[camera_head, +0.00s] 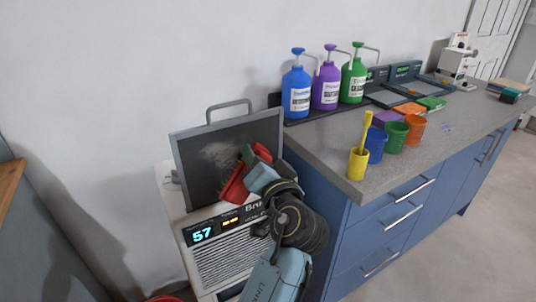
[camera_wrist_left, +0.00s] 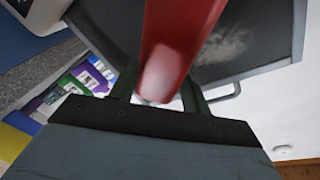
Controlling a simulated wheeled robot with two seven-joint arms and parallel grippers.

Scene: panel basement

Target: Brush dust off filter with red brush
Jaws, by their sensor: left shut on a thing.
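The filter (camera_head: 196,176) is a dark panel in a grey frame with a handle on top, leaning upright on the white unit. A pale dust patch shows on its upper middle; the dust (camera_wrist_left: 224,44) also shows in the wrist view. My left gripper (camera_head: 256,160) is shut on the red brush (camera_head: 236,187) in front of the filter's right half. In the wrist view the brush's red handle (camera_wrist_left: 178,40) runs up between the fingers. I cannot tell whether the bristles touch the filter. My right gripper is not in view.
The white unit (camera_head: 230,255) has a display reading 57. To the right, the grey counter (camera_head: 338,163) over blue drawers carries yellow, blue, green and orange cups (camera_head: 357,165) near its edge. Blue, purple and green pump bottles (camera_head: 297,92) stand at the back.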

